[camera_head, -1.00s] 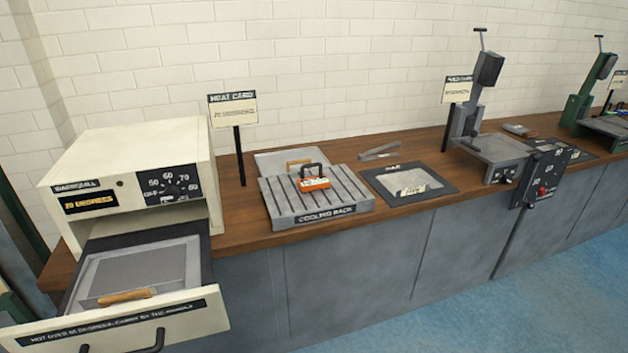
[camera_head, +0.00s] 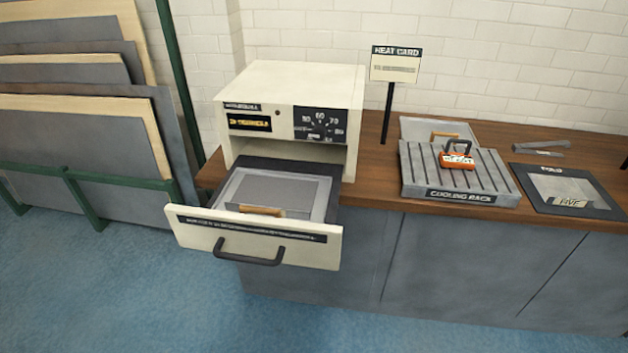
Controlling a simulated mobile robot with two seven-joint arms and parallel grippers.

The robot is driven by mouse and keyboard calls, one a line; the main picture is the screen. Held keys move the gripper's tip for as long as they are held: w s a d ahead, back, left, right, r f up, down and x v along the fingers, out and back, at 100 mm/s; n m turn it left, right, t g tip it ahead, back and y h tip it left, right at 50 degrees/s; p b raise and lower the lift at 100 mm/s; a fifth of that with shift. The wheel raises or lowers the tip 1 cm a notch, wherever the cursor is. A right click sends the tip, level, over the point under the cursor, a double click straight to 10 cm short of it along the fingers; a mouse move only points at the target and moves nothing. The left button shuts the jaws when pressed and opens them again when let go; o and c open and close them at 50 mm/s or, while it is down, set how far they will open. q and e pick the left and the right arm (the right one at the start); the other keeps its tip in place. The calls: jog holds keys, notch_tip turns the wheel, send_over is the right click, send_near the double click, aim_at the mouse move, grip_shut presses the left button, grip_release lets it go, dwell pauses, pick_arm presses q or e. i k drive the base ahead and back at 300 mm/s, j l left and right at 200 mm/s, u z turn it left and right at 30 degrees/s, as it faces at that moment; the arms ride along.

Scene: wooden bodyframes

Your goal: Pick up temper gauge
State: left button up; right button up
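A small orange device (camera_head: 457,162) with a black loop handle and a pale label sits on the slatted grey cooling rack (camera_head: 412,178). It appears to be the temper gauge, but its label is too small to read. The rack stands on the wooden counter (camera_head: 372,160), right of the cream oven (camera_head: 290,85). Neither of my grippers is in view.
The oven's drawer (camera_head: 190,222) is pulled out over the floor, with a grey wooden-handled tray (camera_head: 308,192) inside. A heat card sign (camera_head: 396,65) stands behind the counter front. A black-bordered mat (camera_head: 540,180) lies right of the rack. Sheet panels (camera_head: 90,120) lean at left.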

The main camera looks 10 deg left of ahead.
aim_at(446, 159)
jog(key=i+l+u, duration=0.2)
jog(key=l, duration=0.15)
jog(key=l+u, duration=0.2)
jog(key=l, duration=0.2)
jog(key=i+l+u, duration=0.2)
jog(key=l, duration=0.2)
jog(key=k, duration=0.05)
